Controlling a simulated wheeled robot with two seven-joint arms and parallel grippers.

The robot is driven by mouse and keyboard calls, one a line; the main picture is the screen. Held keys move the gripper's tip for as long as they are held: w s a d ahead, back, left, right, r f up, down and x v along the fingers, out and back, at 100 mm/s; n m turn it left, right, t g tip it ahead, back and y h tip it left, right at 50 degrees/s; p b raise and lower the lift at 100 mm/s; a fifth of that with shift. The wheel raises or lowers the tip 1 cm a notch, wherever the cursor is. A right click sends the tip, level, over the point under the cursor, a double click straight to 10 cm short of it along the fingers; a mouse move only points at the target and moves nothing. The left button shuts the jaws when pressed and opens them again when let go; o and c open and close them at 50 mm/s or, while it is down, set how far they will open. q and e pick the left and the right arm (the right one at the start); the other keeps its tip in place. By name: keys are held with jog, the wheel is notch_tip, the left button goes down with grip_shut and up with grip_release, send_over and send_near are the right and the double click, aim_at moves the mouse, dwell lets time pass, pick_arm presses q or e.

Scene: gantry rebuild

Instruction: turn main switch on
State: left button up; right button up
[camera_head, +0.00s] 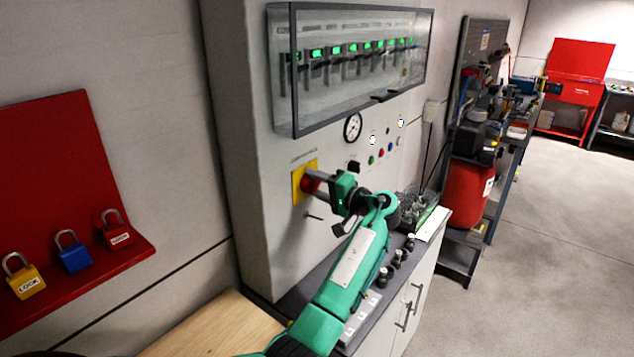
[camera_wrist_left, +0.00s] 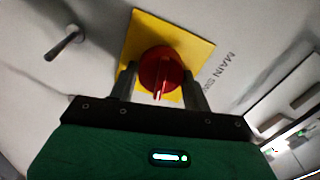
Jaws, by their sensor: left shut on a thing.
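The main switch is a red rotary knob (camera_head: 310,183) on a yellow square plate (camera_head: 298,182) on the front of the grey cabinet. In the left wrist view the red knob (camera_wrist_left: 161,72) sits on the yellow plate (camera_wrist_left: 190,38), beside printing that begins "MAIN SW". My left gripper (camera_head: 318,180) reaches the knob from the right. In the left wrist view the fingers of my left gripper (camera_wrist_left: 160,88) stand on either side of the knob, shut on it. The fingers hide part of the knob in the head view. My right gripper is not in view.
A gauge (camera_head: 352,127), small coloured buttons (camera_head: 380,153) and a clear-fronted case (camera_head: 350,70) are above the switch. A metal peg (camera_wrist_left: 66,42) sticks out near the plate. Padlocks (camera_head: 72,252) stand on a red board at left. Open floor (camera_head: 560,240) lies at right.

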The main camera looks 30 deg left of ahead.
pick_arm(q)
jog(key=shift+r+m+p, duration=0.1)
jog(key=shift+m+p, duration=0.25)
jog(key=shift+m, duration=0.85)
jog(key=o, duration=1)
jog(key=shift+w, duration=0.1)
jog(key=shift+c, duration=0.2)
jog(key=shift+d+f, duration=0.1)
jog(key=shift+f, duration=0.1)
